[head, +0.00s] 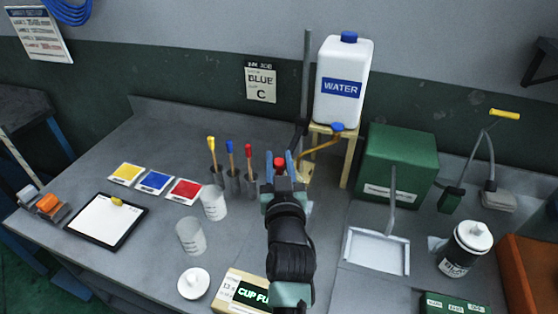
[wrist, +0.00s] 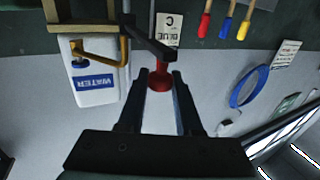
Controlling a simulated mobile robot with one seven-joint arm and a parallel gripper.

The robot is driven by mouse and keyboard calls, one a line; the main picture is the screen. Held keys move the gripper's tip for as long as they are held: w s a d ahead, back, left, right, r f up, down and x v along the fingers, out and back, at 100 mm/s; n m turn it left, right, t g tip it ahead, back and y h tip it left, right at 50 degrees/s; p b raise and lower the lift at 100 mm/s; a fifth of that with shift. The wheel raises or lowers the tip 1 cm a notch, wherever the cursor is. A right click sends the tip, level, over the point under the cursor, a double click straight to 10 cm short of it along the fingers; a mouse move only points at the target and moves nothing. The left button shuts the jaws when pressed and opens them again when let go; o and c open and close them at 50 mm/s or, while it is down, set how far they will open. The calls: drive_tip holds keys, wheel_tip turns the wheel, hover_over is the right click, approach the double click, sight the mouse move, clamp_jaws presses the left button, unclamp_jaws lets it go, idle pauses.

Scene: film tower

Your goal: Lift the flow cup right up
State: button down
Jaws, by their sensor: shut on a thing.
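My gripper (head: 279,166) is raised over the middle of the bench, its fingers shut about a small red piece (head: 280,161). In the wrist view my gripper (wrist: 159,76) has this red piece (wrist: 160,79) between its fingertips; it has a narrow neck and a wider end. I take it as part of the flow cup, but no cup body can be made out. A dark bar (wrist: 150,42) crosses at its far end; I cannot tell whether they touch.
A white water container (head: 342,85) stands on a wooden stand (head: 347,160), close right of a tall grey pole (head: 306,75). A metal tray (head: 376,252) and green box (head: 398,164) are right.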

sight(279, 162)
wheel_tip(279, 162, up, 21)
drive_tip(key=p, duration=1.2)
drive_tip(key=c, duration=0.8)
unclamp_jaws()
drive_tip(key=shift+o, duration=1)
drive_tip(key=shift+f, duration=0.2)
drive_tip(key=shift+s+f, duration=0.1)
drive_tip(key=s+d+b, duration=0.1)
drive_tip(key=s+b, duration=0.2)
drive_tip(key=s, duration=0.9)
drive_tip(key=shift+s, duration=0.4)
